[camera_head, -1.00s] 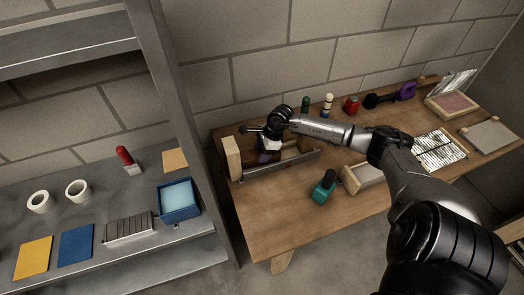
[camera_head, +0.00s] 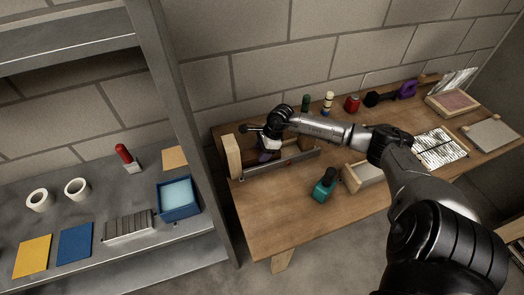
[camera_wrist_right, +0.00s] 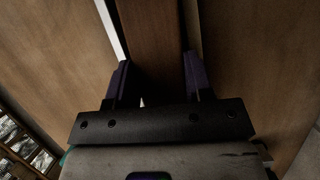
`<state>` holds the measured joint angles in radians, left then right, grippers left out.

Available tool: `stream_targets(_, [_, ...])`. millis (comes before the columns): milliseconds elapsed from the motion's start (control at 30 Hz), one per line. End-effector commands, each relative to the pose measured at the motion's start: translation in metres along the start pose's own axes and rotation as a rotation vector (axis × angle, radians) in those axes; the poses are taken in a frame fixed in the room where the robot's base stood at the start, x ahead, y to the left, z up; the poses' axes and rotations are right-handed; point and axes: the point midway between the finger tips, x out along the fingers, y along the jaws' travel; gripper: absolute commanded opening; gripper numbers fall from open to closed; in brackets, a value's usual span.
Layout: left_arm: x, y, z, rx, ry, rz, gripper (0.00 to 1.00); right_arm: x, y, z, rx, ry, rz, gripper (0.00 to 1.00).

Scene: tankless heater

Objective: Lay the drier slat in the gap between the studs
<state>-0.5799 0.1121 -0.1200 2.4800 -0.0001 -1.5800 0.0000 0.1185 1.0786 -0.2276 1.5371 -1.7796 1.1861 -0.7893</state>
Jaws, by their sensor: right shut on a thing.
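My right gripper (camera_head: 266,155) is over the low wood-and-metal frame at the left end of the bench. In the right wrist view its two purple fingers (camera_wrist_right: 157,58) are shut on a dark brown wooden slat (camera_wrist_right: 152,25). A pale strip runs along the slat's left side and a thinner one along its right. In the head view a pale upright stud (camera_head: 233,157) stands at the frame's left end, and a grey metal rail (camera_head: 285,166) runs along its front. The arm hides much of the frame, so I cannot tell whether the slat touches its bottom. My left gripper is out of view.
Small bottles and a red can (camera_head: 352,104) stand behind. A grey shelf unit (camera_head: 95,255) is at left. The bench's front left is clear.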

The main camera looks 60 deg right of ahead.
Motion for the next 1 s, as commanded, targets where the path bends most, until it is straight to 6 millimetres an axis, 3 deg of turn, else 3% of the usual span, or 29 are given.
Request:
stream_targets(167, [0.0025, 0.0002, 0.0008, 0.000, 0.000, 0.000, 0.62, 0.0026, -0.0003, -0.0011, 0.000, 0.000, -0.001, 0.14])
stream_targets(200, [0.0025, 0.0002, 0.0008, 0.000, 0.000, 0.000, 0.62, 0.0026, -0.0003, -0.0010, 0.000, 0.000, -0.001, 0.48])
stream_targets(500, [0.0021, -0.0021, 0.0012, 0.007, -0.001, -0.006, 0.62, 0.0023, -0.0002, -0.0010, 0.000, 0.000, 0.000, 0.77])
stream_targets(1000, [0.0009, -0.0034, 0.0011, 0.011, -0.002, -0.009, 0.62, -0.0043, -0.0004, -0.0017, 0.000, 0.002, -0.001, 0.77])
